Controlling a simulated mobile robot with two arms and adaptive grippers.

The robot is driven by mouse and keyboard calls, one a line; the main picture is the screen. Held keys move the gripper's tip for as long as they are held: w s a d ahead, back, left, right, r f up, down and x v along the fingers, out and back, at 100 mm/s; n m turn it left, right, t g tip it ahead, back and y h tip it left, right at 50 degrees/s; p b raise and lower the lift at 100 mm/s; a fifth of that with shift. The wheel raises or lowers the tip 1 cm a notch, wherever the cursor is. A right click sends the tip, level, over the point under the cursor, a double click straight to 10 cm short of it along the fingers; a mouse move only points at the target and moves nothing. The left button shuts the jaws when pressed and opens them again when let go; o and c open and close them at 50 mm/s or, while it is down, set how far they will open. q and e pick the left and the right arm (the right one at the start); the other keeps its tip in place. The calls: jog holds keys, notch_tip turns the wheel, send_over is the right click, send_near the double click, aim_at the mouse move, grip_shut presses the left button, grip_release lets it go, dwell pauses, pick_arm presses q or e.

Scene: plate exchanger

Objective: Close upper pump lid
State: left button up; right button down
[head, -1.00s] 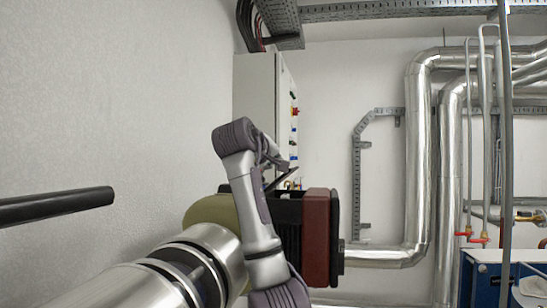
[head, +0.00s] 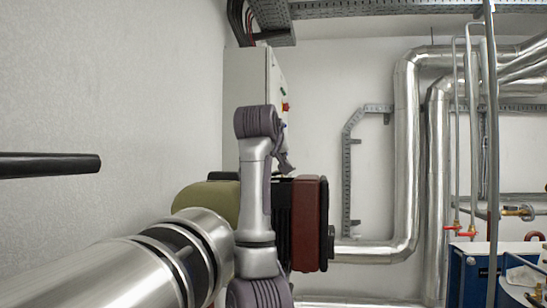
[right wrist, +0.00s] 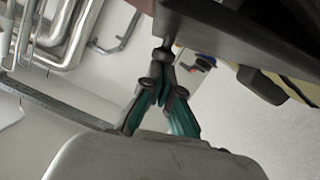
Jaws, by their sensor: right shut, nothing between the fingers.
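The upper pump (head: 207,203) has an olive body, a black ribbed middle and a red-brown end block (head: 310,222). My right arm stands in front of it in the head view and covers part of its top. My right gripper (head: 288,166) shows only partly, just above the pump's black section. In the right wrist view the right gripper (right wrist: 163,58) has its teal-padded fingers together at the tips, with nothing held. A dark panel (right wrist: 235,25), seemingly the lid, is close to the fingertips; I cannot tell whether they touch. The left gripper is out of view.
A grey control cabinet (head: 246,85) stands behind the pump on the wall. Silver insulated pipes (head: 408,150) run at the right, above a blue unit (head: 470,275). A black bar (head: 45,164) enters from the left.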

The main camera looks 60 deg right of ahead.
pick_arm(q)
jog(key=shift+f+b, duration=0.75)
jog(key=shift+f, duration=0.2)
pick_arm(e)
jog(key=shift+s+d+f+m+t, duration=0.25)
jog(key=shift+s+f+m, duration=0.3)
jog(key=shift+f+m, duration=0.3)
jog(key=shift+r, duration=0.1)
